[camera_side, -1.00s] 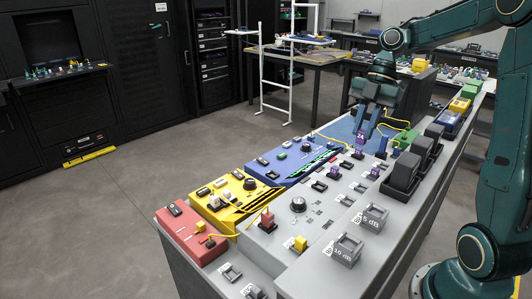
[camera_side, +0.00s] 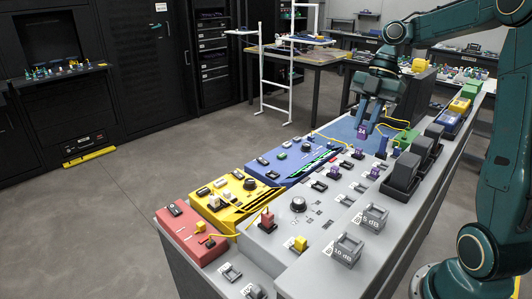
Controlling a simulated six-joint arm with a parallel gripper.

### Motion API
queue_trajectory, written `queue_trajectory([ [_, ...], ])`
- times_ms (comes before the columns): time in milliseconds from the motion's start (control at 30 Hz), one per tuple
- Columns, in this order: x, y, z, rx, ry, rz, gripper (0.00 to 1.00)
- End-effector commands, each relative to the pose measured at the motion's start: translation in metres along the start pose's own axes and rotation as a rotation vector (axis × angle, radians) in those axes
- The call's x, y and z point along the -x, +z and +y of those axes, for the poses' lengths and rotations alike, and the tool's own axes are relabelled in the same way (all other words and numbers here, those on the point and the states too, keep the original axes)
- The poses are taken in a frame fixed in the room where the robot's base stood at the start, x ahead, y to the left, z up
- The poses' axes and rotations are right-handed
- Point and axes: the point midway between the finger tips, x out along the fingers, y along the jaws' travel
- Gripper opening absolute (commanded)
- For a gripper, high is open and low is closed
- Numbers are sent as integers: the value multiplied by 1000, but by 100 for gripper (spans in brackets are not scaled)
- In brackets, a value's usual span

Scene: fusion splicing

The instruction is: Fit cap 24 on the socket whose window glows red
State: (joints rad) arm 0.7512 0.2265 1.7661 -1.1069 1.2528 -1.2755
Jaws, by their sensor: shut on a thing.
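My gripper (camera_side: 367,118) points down over the far part of the long console and is shut on a small purple cap (camera_side: 362,132). The cap has a pale number that looks like 24, though it is too small to be sure. It hangs upright above the panel, close to the blue pad. Other purple pieces sit on the grey panel below: one near the cap (camera_side: 357,154), one to the left (camera_side: 332,172) and one to the right (camera_side: 373,173). Several dark sockets line the panel. I cannot make out which socket window glows red.
Tall dark grey blocks (camera_side: 402,171) stand along the console's right side. A yellow cable (camera_side: 396,128) loops right of my gripper, near a green block (camera_side: 405,138). Blue (camera_side: 290,158), yellow (camera_side: 222,200) and red (camera_side: 190,235) modules line the left edge.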

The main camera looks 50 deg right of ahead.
Motion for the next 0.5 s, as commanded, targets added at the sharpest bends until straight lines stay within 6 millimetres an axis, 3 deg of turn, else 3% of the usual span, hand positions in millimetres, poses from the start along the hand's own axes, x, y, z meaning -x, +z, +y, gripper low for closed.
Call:
queue_trajectory([
  [267,0,5,3,-1,0,0,0],
  [500,-1,28,19,-2,-1,1,0],
])
